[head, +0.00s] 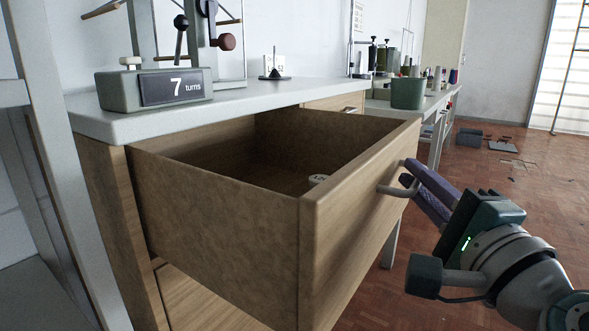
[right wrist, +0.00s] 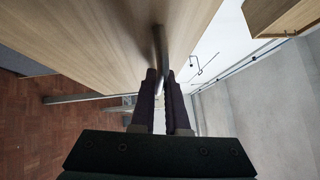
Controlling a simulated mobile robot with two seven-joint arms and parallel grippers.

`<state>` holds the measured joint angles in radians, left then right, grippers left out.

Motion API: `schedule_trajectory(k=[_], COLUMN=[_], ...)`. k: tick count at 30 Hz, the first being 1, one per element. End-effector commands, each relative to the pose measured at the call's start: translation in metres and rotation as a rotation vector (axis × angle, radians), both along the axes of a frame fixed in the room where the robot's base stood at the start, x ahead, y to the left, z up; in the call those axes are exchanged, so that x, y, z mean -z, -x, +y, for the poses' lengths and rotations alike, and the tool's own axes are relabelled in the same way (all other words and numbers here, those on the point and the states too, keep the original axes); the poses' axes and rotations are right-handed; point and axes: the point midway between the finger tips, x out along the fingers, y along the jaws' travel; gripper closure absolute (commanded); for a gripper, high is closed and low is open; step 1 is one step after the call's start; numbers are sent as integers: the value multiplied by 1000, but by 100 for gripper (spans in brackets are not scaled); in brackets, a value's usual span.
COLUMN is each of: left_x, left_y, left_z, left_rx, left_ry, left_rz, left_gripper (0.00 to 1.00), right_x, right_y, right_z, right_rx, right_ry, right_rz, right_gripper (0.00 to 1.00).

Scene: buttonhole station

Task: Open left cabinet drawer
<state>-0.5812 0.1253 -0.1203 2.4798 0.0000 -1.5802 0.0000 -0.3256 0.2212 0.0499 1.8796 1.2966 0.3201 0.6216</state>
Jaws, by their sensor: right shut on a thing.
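The wooden left cabinet drawer (head: 222,215) stands pulled well out from under the grey worktop in the head view. A small pale object (head: 318,180) lies inside it, mostly hidden by the drawer front. The drawer's metal bar handle (head: 391,190) is on the front panel; it also shows in the right wrist view (right wrist: 160,42). My right gripper (head: 412,176) is shut on the handle, its purple fingers around the bar. In the right wrist view the fingers (right wrist: 164,82) close on the handle's end. My left gripper is not in view.
A counter box reading "7 turns" (head: 156,88) sits on the worktop (head: 225,100) above the drawer. A second drawer (head: 336,102) is behind. The brick-coloured floor at right is mostly clear.

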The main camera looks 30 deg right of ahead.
Motion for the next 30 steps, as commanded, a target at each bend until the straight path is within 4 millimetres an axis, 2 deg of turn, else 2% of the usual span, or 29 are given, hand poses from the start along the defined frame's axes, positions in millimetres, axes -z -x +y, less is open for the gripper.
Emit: schedule_trajectory(k=[12,13,21,30], left_x=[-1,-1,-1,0], left_y=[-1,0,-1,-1], left_z=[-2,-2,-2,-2], left_rx=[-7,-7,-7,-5], left_ry=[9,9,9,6], left_rz=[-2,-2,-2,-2], left_gripper=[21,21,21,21], right_x=[-1,-1,0,1], right_y=[1,1,1,5], right_z=[-1,-1,-1,0], right_rx=[1,1,1,1], right_ry=[1,1,0,1], right_rz=[-3,-3,-1,1], right_gripper=[100,87,58,58])
